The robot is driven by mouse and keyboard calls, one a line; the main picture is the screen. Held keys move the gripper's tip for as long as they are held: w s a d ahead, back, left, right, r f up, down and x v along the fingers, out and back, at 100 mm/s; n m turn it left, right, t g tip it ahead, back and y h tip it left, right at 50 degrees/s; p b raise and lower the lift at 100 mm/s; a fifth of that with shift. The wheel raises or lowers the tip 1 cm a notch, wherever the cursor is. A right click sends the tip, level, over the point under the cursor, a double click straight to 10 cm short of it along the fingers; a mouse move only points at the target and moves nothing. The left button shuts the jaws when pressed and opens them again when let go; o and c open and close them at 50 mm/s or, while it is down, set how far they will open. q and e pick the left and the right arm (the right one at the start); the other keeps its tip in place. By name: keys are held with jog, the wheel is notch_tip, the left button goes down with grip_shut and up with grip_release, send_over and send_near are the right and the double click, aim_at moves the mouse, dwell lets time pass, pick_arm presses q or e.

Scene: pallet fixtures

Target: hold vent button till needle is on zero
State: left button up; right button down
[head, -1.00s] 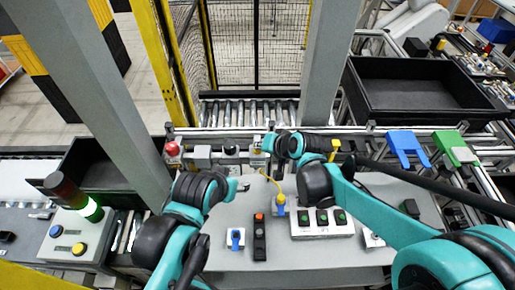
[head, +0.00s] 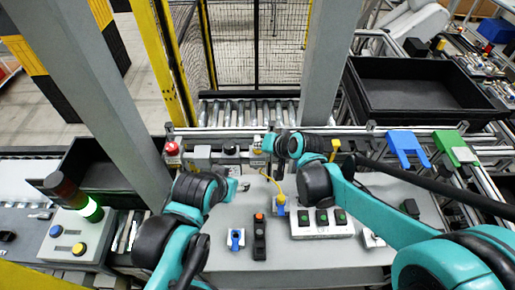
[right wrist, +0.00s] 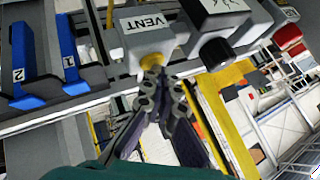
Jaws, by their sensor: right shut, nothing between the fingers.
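The light box labelled VENT (right wrist: 148,32) shows in the right wrist view, with a yellow button (right wrist: 151,59) on its face. My right gripper (right wrist: 153,72) is shut and empty, its fingertips at the yellow button and partly covering it. They look to be touching it; how far it is pressed I cannot tell. In the head view my right gripper (head: 264,152) is at the fixture rail. A dark unit with a white marked face (right wrist: 222,6) is beside the VENT box; no needle reading can be made out. My left gripper (head: 241,187) is above the grey panel, its jaws too small to judge.
A red button (head: 172,148) and a black knob (head: 231,149) stand along the rail. The grey panel holds a blue switch (head: 236,239), a black button box (head: 259,240) and a green-button block (head: 320,222). Blue (head: 406,146) and green (head: 452,146) holders are right.

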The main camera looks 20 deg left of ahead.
aim_at(259, 151)
dwell(0.3)
jog(key=shift+r+p, duration=0.65)
jog(key=shift+r, duration=0.25)
jog(key=shift+r, duration=0.1)
notch_tip(259, 151, up, 5)
jog(key=p, duration=0.3)
jog(key=shift+p, duration=0.3)
